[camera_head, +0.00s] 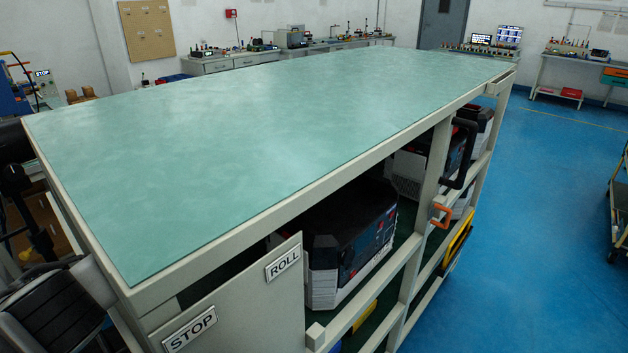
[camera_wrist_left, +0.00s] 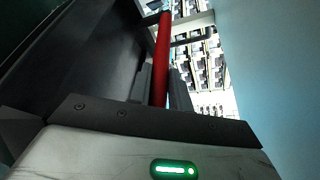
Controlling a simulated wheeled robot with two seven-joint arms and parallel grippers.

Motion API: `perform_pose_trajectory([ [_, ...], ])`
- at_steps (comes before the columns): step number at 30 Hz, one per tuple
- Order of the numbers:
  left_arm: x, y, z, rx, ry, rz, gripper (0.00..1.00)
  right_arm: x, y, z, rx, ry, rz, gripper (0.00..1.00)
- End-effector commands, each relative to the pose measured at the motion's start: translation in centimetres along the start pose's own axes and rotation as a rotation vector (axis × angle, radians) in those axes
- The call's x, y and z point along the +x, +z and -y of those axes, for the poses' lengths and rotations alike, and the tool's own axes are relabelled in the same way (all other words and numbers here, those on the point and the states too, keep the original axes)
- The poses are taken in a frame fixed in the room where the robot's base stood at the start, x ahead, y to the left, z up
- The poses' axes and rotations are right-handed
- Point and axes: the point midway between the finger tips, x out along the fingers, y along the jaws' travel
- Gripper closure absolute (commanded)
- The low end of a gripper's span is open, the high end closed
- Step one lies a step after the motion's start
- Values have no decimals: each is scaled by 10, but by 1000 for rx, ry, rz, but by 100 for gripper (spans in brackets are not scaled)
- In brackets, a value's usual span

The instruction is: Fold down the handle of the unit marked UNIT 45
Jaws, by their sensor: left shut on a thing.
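In the left wrist view my left gripper (camera_wrist_left: 162,85) is shut on a long red bar-shaped handle (camera_wrist_left: 163,45). The bar runs away from between the dark fingers toward the top of the picture. A large dark panel (camera_wrist_left: 100,50) fills the left of that view, beside the handle. No UNIT 45 marking can be read in either view, so I cannot tell from a label which unit this handle belongs to. I cannot make out the left gripper in the head view. The right gripper is in neither view.
A rack with a green top (camera_head: 260,120) fills the head view. Black and white units, one near the front (camera_head: 345,235), sit inside it. A panel (camera_head: 240,300) reads STOP and ROLL. A black handle (camera_head: 461,165) sticks out at right. Blue floor (camera_head: 540,220) is clear there.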

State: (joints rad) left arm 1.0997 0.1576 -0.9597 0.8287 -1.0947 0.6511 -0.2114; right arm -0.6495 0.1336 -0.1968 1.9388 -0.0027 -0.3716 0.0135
Motion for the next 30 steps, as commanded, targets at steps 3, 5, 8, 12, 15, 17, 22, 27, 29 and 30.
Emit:
perform_pose_trajectory([
  [3, 2, -4, 4, 81, 31, -3, 100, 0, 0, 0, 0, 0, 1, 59],
  [5, 2, -7, 6, 135, 54, -3, 100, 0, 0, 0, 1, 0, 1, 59],
  [8, 4, -11, 8, 205, 84, -2, 100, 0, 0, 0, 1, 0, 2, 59],
  [12, 5, -12, 8, 230, 95, -1, 100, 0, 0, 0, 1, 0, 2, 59],
  [15, 5, -12, 8, 228, 94, -1, 100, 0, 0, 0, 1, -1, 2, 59],
  [17, 5, -12, 8, 227, 94, -1, 100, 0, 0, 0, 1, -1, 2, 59],
  [22, 5, -12, 8, 226, 94, -1, 59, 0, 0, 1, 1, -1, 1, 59],
  [27, 5, -12, 8, 225, 93, -1, 59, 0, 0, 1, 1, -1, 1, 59],
  [29, 4, -12, 8, 225, 93, 0, 59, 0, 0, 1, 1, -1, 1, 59],
  [30, 3, -12, 8, 226, 94, 0, 59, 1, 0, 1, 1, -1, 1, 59],
])
